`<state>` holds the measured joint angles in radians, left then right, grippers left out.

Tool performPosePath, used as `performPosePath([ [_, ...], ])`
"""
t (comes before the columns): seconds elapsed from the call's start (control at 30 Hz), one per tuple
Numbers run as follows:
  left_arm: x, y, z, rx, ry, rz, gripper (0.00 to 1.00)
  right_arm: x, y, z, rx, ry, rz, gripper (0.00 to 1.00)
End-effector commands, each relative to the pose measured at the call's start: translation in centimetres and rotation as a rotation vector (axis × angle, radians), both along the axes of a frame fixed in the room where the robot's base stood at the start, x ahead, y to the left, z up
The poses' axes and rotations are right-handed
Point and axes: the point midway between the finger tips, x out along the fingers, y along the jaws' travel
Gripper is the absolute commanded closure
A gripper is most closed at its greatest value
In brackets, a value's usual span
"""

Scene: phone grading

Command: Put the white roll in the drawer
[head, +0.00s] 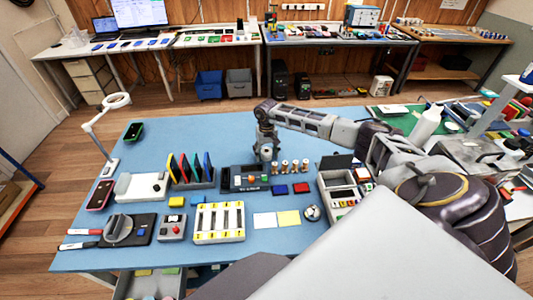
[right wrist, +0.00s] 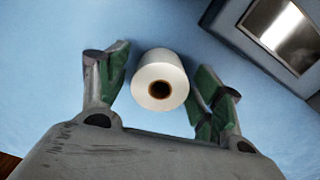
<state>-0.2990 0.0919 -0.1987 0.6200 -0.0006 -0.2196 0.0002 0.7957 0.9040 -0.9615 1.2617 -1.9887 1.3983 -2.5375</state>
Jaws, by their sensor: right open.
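The white roll (right wrist: 160,82) is in the right wrist view, its brown-lined core facing the camera, against the blue table mat (right wrist: 60,45). My right gripper (right wrist: 158,92) is open, with one green-padded finger on each side of the roll and gaps visible between. In the head view my right gripper (head: 266,153) points down over the middle of the table; I cannot make out the roll there. A drawer (head: 125,288) sticks out below the table's front edge at lower left, with small coloured things in it. My left gripper is not in view.
A dark device with a bright window (right wrist: 282,30) lies near the gripper. Upright coloured panels in a rack (head: 192,177), a row of brass-coloured pieces (head: 293,167) and a compartment box (head: 345,190) stand around it.

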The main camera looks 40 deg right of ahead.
Motion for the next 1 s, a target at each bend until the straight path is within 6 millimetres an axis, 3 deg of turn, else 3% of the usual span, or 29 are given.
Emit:
performPosePath([
  [0.37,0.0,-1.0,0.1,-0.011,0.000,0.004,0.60,0.1,0.0,1.1,0.000,-0.003,0.001,0.34],
  [0.67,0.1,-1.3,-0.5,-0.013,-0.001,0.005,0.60,0.1,0.0,5.1,0.000,-0.004,0.001,0.34],
  [1.0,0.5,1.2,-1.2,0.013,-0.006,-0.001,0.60,0.1,0.0,10.0,0.000,-0.003,0.000,0.34],
])
